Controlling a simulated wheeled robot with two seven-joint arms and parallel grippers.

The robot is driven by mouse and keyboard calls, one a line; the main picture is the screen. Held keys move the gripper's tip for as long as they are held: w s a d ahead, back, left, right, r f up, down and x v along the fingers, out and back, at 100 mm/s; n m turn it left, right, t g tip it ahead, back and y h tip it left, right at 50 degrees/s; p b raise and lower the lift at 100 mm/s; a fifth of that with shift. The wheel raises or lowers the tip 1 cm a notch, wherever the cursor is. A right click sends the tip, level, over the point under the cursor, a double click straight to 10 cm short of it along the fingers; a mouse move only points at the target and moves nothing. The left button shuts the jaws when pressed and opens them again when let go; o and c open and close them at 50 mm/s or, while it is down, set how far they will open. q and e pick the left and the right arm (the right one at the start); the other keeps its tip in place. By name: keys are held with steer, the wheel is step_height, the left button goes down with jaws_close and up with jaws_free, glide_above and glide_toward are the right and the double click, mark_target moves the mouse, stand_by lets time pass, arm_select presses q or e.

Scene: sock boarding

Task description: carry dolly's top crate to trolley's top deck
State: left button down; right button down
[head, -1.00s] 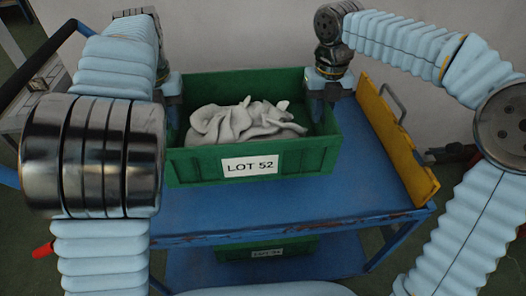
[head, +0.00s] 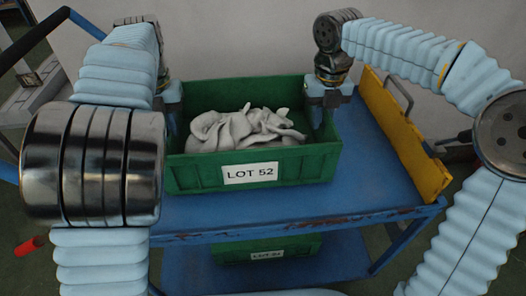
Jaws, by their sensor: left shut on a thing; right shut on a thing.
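A green crate (head: 310,166) labelled LOT 52 is in the middle of the head view, over the blue top deck of the trolley (head: 260,215). Pale grey socks lie heaped inside it. My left gripper (head: 172,105) is shut on the crate's left wall, its fingers partly hidden by my arm. My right gripper (head: 322,105) is shut on the crate's right wall. The crate looks level. I cannot tell whether its base touches the deck or hangs just above it. The dolly is not clearly in view.
A yellow end board (head: 400,135) stands along the deck's right side, beside a grey handle (head: 398,93). Another green crate (head: 290,248) sits on the trolley's lower deck. A pale wall is close behind. Bare deck shows in front and to the right.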

arm_select(q)
steer(key=c, duration=1.1)
jaws_free()
arm_select(e)
steer(key=c, duration=1.1)
jaws_free()
steer(key=shift+f, duration=0.1)
arm_select(q)
step_height(320, 180, up, 11)
steer(key=shift+r, duration=0.4)
arm_select(e)
steer(key=shift+r, duration=0.25)
step_height(320, 180, up, 11)
steer(key=shift+f, duration=0.15)
steer(key=shift+r, duration=0.4)
